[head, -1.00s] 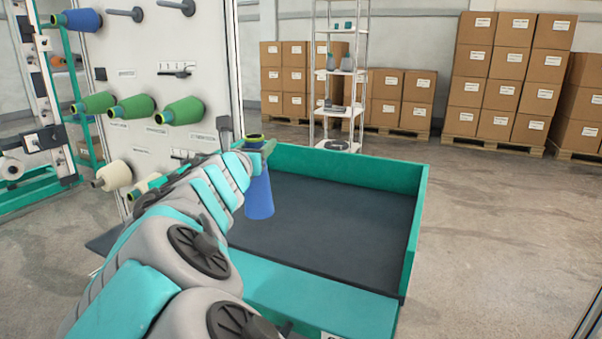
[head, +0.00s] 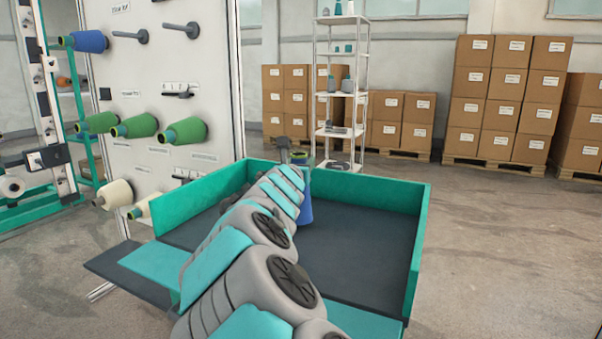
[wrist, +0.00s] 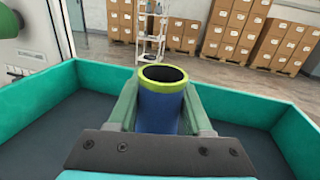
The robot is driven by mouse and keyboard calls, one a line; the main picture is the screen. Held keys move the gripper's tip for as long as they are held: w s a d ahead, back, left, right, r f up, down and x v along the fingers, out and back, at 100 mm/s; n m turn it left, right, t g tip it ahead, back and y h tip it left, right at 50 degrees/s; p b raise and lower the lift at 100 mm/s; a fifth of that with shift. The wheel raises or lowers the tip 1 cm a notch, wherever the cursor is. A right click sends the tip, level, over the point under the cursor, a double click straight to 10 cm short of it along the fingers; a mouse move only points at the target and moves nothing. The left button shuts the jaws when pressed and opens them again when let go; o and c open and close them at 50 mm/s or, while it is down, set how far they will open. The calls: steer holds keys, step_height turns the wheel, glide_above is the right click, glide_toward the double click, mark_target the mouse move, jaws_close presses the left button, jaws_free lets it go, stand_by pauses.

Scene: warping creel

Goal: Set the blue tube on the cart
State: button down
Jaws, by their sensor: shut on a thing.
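The blue tube (wrist: 160,106) with a yellow-green rim stands upright between the two fingers of my gripper (wrist: 160,100) in the wrist view. The fingers are shut on it from both sides. In the head view my arm hides most of the tube; a blue strip of it (head: 306,211) shows beside the arm. The cart (head: 420,245) has a dark flat bed and teal side walls. The tube is over the cart's bed. I cannot tell whether its lower end touches the bed.
A white creel panel (head: 150,70) with blue, green and cream cones on pegs stands at the left. A wire shelf (head: 340,95) and stacked cartons (head: 505,95) on pallets stand behind. The cart's bed to the right of the tube is clear.

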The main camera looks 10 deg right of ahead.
steer(key=shift+f, duration=1.05)
steer(key=shift+f+b, duration=0.1)
steer(key=shift+b, duration=0.2)
steer(key=shift+c, duration=1.6)
jaws_free()
steer(key=shift+a, duration=0.1)
steer(key=v, duration=1.2)
